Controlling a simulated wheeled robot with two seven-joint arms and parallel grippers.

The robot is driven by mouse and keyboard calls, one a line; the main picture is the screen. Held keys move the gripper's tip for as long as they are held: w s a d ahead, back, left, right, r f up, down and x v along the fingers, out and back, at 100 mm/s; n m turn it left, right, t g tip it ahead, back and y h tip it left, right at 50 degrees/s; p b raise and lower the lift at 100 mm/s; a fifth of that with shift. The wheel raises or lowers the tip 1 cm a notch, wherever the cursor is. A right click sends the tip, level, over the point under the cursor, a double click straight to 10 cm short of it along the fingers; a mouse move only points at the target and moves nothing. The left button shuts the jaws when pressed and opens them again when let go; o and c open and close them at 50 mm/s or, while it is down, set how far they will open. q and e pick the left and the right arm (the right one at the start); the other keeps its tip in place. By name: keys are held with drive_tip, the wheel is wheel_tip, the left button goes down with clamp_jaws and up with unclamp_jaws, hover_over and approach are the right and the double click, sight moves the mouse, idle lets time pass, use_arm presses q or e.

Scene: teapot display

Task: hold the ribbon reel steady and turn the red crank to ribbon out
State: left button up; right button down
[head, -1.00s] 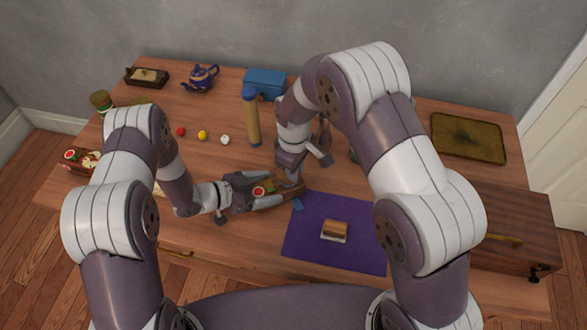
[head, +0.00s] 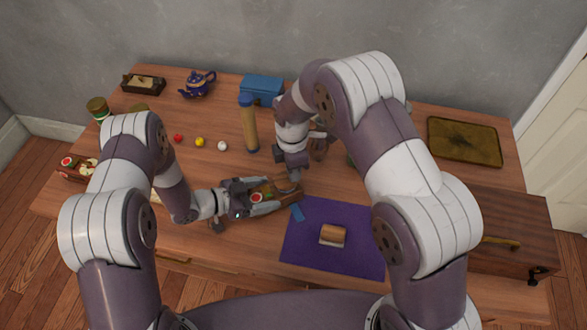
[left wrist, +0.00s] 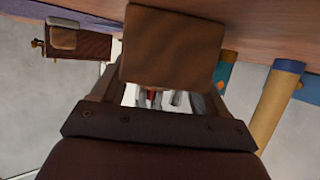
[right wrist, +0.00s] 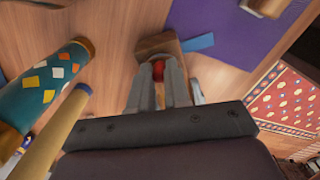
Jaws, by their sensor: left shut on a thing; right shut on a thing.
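The ribbon reel is a wooden block (head: 280,191) on the table; it shows large in the left wrist view (left wrist: 170,45) and also in the right wrist view (right wrist: 157,44). My left gripper (head: 270,197) is shut on it from the left. The red crank knob (right wrist: 158,70) lies between the fingers of my right gripper (right wrist: 160,85), which is shut on it; in the head view this gripper (head: 290,182) is over the reel. A short blue ribbon (head: 297,212) sticks out on the near right side; it also shows in the right wrist view (right wrist: 198,42). The crank's arm is mostly hidden.
A purple mat (head: 335,262) with a small brown-topped block (head: 332,235) lies to the right. A tan cylinder with a blue cap (head: 249,125) stands behind the reel. Red, yellow and white balls (head: 200,142) lie further left. A wooden cabinet (head: 515,222) stands at right.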

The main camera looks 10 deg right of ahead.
drive_tip(key=shift+w+n, duration=0.1)
drive_tip(key=shift+n, duration=0.4)
drive_tip(key=c, duration=1.1)
unclamp_jaws()
wheel_tip(320, 180, up, 12)
drive_tip(key=shift+a+r, duration=0.1)
